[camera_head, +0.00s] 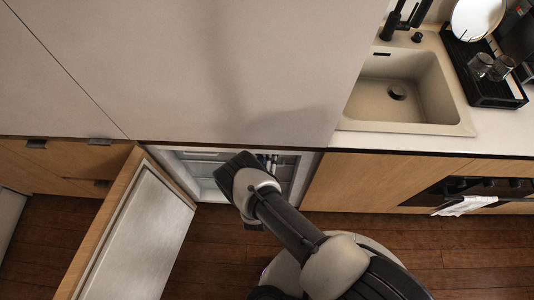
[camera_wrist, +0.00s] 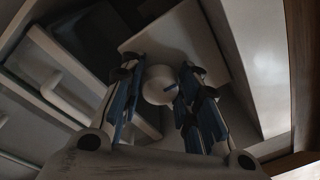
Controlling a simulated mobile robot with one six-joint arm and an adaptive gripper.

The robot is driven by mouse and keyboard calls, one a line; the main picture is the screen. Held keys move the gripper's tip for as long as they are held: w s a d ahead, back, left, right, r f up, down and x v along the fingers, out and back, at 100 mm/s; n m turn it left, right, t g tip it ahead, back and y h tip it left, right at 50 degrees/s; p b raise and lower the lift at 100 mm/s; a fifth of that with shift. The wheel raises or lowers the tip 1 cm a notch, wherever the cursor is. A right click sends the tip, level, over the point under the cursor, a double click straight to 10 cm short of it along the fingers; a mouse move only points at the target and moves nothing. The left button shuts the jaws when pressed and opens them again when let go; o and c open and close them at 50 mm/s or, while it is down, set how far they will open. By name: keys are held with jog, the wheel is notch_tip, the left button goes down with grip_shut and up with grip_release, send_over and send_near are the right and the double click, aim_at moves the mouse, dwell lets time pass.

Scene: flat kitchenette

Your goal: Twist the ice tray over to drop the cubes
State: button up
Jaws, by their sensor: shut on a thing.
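In the wrist view, a round white knob (camera_wrist: 157,92) with a small blue mark sits between the two dark blue fingers of my gripper (camera_wrist: 158,80). My gripper is shut on this knob. A pale flat panel (camera_wrist: 187,38) is right behind the knob and looks like the front of the ice tray unit. The tray itself and any cubes cannot be made out. In the head view, my gripper reaches into the open lit compartment (camera_head: 207,178), and my wrist hides most of the hold.
The compartment's wooden door (camera_head: 150,232) stands open at the left. Pale drawers (camera_wrist: 62,78) are close to the left of my gripper in the wrist view. The sink (camera_head: 400,90) lies at the upper right.

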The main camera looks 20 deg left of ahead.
jog(key=shift+m, duration=0.3)
jog(key=shift+d+m+g+b, duration=0.1)
jog(key=shift+m+g+b, duration=0.3)
jog(key=shift+m, duration=2.6)
jog(key=shift+d+m+g+y, duration=0.1)
jog(key=shift+m+g+y, duration=0.2)
jog(key=shift+m, duration=2.8)
jog(key=shift+d+m+y, duration=0.1)
jog(key=shift+m+y, duration=0.5)
jog(key=shift+m, duration=2.4)
jog(key=shift+w+m+y+b, duration=0.1)
jog(key=shift+m+y+b, duration=0.25)
jog(key=shift+m, duration=2.85)
jog(key=o, duration=1.1)
jog(key=shift+c, duration=0.2)
jog(key=shift+f, duration=0.1)
jog(key=v, duration=0.7)
jog(key=shift+s, duration=0.25)
